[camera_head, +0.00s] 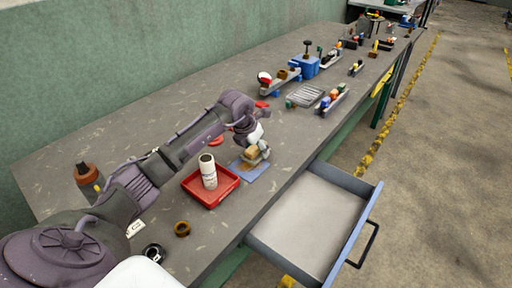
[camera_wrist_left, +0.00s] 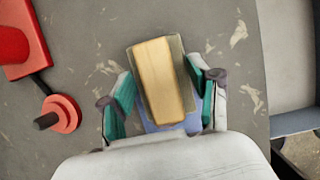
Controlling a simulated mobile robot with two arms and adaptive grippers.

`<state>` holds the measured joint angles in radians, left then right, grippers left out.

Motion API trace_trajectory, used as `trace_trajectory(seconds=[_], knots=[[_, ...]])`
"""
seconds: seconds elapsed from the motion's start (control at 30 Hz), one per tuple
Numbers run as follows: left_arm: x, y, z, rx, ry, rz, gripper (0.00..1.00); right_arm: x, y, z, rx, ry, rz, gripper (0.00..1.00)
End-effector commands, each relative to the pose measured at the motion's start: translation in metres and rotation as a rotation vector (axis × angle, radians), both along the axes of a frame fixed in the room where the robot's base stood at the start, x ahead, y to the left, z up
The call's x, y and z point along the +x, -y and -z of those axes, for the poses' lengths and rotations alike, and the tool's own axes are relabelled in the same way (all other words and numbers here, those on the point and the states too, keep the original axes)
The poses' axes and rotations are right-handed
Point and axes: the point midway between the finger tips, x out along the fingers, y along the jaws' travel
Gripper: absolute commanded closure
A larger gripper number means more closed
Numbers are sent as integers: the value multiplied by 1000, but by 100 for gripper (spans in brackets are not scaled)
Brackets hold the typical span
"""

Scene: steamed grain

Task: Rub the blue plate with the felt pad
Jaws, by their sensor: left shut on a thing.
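The blue plate (camera_head: 254,173) lies flat on the grey workbench, at its front edge side, next to a red tray. The felt pad (camera_head: 250,153), a tan block with a darker underside, is over the plate. My left gripper (camera_head: 257,154) is shut on the pad from above. In the left wrist view the pad (camera_wrist_left: 161,80) sits between the two green-lined fingers of the gripper (camera_wrist_left: 160,92), and part of the blue plate (camera_wrist_left: 188,125) shows beneath it. I cannot tell whether the pad touches the plate. My right gripper is not in view.
The red tray (camera_head: 229,189) holds a white bottle (camera_head: 208,171). An open drawer (camera_head: 312,216) juts out at the bench's front. A brown ring (camera_head: 182,229) lies nearer me.

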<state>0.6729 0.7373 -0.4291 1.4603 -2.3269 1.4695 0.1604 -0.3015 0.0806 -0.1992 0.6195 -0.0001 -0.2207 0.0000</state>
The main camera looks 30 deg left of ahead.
Motion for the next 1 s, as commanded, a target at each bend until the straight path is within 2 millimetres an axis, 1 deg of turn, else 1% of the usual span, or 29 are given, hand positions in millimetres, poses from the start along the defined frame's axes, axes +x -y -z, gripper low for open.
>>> trace_trajectory(seconds=[0.27, 1.0], knots=[[0, 0, 0, 0, 1, 0, 66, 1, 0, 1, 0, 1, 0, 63], [0, 0, 15, 0, 0, 0, 66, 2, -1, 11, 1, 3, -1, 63]])
